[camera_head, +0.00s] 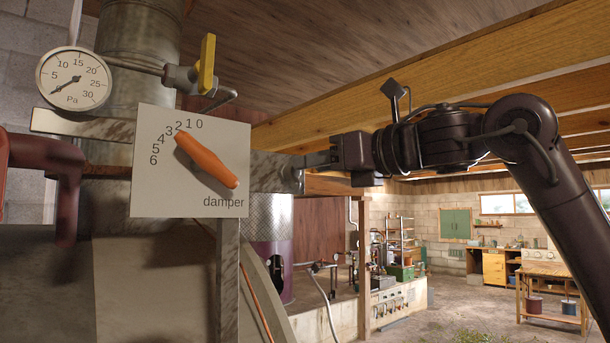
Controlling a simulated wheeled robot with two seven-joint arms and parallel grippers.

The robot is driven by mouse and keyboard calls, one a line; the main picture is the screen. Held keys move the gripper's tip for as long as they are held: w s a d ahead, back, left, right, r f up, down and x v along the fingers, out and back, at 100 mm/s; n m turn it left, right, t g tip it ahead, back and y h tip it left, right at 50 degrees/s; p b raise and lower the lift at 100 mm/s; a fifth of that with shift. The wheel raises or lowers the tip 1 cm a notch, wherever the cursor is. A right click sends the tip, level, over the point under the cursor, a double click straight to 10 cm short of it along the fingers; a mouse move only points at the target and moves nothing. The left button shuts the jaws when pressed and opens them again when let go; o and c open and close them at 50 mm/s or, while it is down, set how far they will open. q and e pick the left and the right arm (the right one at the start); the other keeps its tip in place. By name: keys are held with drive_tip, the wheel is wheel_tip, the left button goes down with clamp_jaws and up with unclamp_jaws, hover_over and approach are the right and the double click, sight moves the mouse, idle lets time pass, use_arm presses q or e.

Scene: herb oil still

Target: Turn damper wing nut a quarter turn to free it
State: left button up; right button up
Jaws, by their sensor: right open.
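The damper plate (165,190) is a pale square with a scale from 0 to 6, at the left of the head view. Its orange lever (207,160) slants from upper left, near the 2, to lower right. I cannot make out a wing nut; it may be hidden behind the plate or my gripper. My right gripper (308,168) is open just right of the plate, at the end of a grey metal bracket (272,172). I cannot tell whether the fingers touch the bracket. My left gripper is not in view.
A round pressure gauge (73,79) and a yellow-handled valve (207,62) sit above the plate. A dark red bar (45,155) juts in at the left edge. Wooden beams (400,85) run overhead. A workbench (553,285) stands far right.

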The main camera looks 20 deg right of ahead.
drive_tip(key=b+v, duration=0.1)
drive_tip(key=v, duration=0.3)
drive_tip(key=shift+s, duration=0.15)
